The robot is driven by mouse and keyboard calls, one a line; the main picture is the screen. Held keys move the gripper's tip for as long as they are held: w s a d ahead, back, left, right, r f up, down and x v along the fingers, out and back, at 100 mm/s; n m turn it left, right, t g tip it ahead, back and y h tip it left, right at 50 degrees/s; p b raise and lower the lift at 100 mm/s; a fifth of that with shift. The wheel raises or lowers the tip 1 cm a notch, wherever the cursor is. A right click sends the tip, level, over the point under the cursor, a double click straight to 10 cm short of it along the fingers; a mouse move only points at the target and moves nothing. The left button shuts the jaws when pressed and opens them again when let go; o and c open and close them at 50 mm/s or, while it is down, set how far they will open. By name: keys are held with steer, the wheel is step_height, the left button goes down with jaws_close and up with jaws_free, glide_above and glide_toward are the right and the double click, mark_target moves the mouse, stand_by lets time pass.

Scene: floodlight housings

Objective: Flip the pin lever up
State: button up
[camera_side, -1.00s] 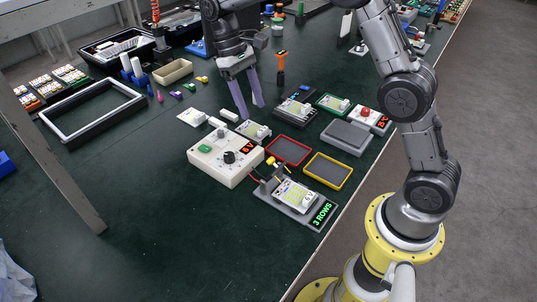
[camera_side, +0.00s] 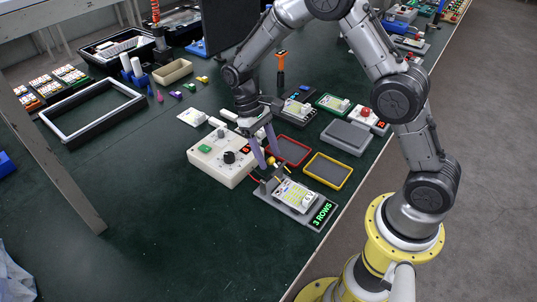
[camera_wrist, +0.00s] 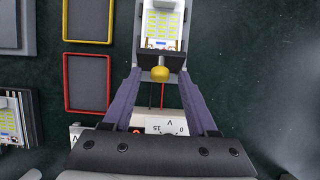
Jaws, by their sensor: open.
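The pin lever shows as a yellow knob (camera_wrist: 160,73) at the near end of a grey fixture in the wrist view. In the side view the knob (camera_side: 271,161) is small and partly hidden by my fingers. The fixture (camera_side: 316,222) holds a white floodlight panel (camera_side: 295,195) and has a green "3 ROWS" display. My gripper (camera_side: 268,159) is open and points down over the knob end of the fixture. In the wrist view its purple fingers (camera_wrist: 160,76) stand on either side of the knob. I cannot tell whether they touch it or how high they are above it.
A white control box (camera_side: 215,165) with a black dial stands close left of my fingers. Red and black wires (camera_wrist: 157,95) run from the fixture towards it. A red-rimmed tray (camera_side: 290,140) and a yellow-rimmed tray (camera_side: 347,184) lie to the right.

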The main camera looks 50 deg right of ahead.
steer(key=shift+s+f, duration=0.2)
steer(key=shift+f, duration=0.2)
jaws_close()
steer(key=shift+w, duration=0.1)
steer(key=shift+w+f+g, duration=0.2)
steer(key=shift+w+g, duration=0.35)
steer(key=shift+g, duration=0.45)
steer(key=shift+w+f+g, duration=0.2)
steer(key=shift+w+g, duration=0.35)
steer(key=shift+g, duration=0.45)
jaws_free()
